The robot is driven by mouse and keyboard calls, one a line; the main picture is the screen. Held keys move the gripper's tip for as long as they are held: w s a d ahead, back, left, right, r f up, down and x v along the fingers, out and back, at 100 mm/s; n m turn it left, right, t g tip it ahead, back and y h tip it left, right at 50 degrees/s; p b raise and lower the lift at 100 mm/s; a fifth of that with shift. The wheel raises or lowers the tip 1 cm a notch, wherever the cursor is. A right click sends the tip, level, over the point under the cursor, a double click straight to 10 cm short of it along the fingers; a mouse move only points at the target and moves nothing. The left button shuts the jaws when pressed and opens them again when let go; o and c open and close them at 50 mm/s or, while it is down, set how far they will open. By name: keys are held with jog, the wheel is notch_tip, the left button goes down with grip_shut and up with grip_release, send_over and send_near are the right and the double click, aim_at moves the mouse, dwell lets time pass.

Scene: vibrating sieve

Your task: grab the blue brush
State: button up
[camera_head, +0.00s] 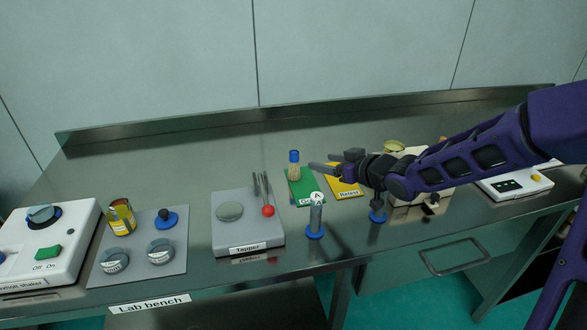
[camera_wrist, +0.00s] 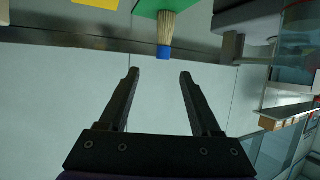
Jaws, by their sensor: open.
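The blue brush stands upright on the green mat (camera_head: 305,190) in the head view, with its blue end (camera_head: 294,156) up and pale bristles (camera_head: 294,171) below. In the wrist view the brush's blue end (camera_wrist: 164,52) is just beyond the fingertips, roughly in line with the gap between them. My gripper (camera_head: 318,166) is to the right of the brush in the head view, its fingers pointing left. It is open and empty, and its two spread fingers show in the wrist view (camera_wrist: 159,73). The fingers look apart from the brush.
A grey-blue cylinder on a blue base (camera_head: 315,222) stands in front of the green mat. A yellow mat (camera_head: 349,189) is to its right, partly behind my arm. A grey tapper plate (camera_head: 246,239) with a red ball (camera_head: 268,211) lies to the left. The bench behind is clear.

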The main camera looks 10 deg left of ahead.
aim_at(294, 160)
jog(key=b+x, duration=0.2)
jog(key=x, duration=0.9)
jog(key=shift+a+f, duration=0.2)
jog(key=shift+f, duration=0.1)
jog(key=x, duration=0.1)
jog(key=b+x, duration=0.1)
jog(key=x, duration=0.2)
jog(key=shift+s+a+f, duration=0.2)
jog(key=shift+a+f, duration=0.05)
jog(key=shift+f, duration=0.05)
jog(key=shift+w+a+f, duration=0.15)
jog(key=shift+w+a, duration=0.15)
grip_shut()
